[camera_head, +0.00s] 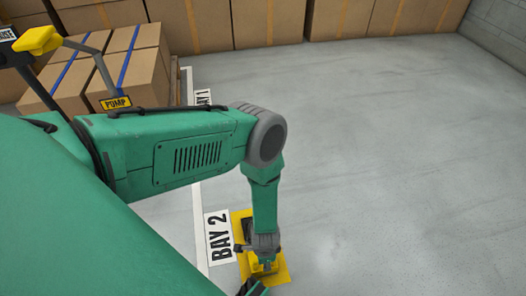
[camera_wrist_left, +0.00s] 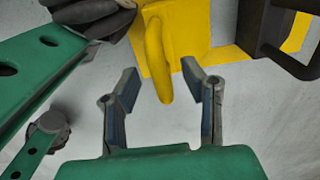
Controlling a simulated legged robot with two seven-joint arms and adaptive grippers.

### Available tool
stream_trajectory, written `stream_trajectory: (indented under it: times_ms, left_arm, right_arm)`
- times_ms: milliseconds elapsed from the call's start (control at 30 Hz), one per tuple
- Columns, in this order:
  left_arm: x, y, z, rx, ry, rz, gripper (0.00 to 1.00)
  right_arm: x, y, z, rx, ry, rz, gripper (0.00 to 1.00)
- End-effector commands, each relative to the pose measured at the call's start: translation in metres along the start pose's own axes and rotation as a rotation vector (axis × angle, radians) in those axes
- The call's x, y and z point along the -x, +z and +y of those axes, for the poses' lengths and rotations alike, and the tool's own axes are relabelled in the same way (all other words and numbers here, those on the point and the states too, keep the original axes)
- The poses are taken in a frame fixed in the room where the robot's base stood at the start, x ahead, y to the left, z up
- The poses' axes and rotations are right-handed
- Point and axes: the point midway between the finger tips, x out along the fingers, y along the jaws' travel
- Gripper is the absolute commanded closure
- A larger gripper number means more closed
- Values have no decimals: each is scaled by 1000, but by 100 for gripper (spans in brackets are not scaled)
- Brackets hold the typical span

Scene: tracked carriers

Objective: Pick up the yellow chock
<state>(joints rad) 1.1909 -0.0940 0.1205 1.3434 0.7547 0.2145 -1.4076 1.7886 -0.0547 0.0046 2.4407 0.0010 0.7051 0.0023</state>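The yellow chock (camera_head: 262,265) is at the lower middle of the head view, partly hidden by my gripper. In the left wrist view the chock's yellow body (camera_wrist_left: 180,35) is at the top, with a curved handle (camera_wrist_left: 155,50) on it. My left gripper (camera_head: 263,258) points down over the chock. In the wrist view the left gripper (camera_wrist_left: 160,80) is open, with one finger on each side of the handle's lower end. Gaps show between the fingers and the handle. My right gripper is not in view.
A dark block with a handle (camera_wrist_left: 290,38) stands close beside the chock, over a yellow floor patch (camera_head: 282,272). A BAY 2 sign (camera_head: 219,237) lies left of it. Cardboard boxes (camera_head: 265,20) line the back. The floor at right (camera_head: 410,170) is clear.

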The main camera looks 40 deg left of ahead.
Motion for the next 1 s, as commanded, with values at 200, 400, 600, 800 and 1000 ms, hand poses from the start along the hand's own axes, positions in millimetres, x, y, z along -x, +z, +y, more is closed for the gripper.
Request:
stream_trajectory:
  times_ms: [200,400,600,800,1000]
  left_arm:
    - [-8,0,-1,1,-1,1,62]
    - [-7,0,-1,0,-1,0,94]
    - [-7,0,-1,0,-2,1,100]
    - [-5,0,-1,0,-2,1,100]
    - [25,-1,-1,-2,-2,1,100]
  right_arm:
    - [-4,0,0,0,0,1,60]
    - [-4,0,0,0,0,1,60]
    - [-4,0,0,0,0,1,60]
    - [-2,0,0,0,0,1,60]
    - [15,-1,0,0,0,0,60]
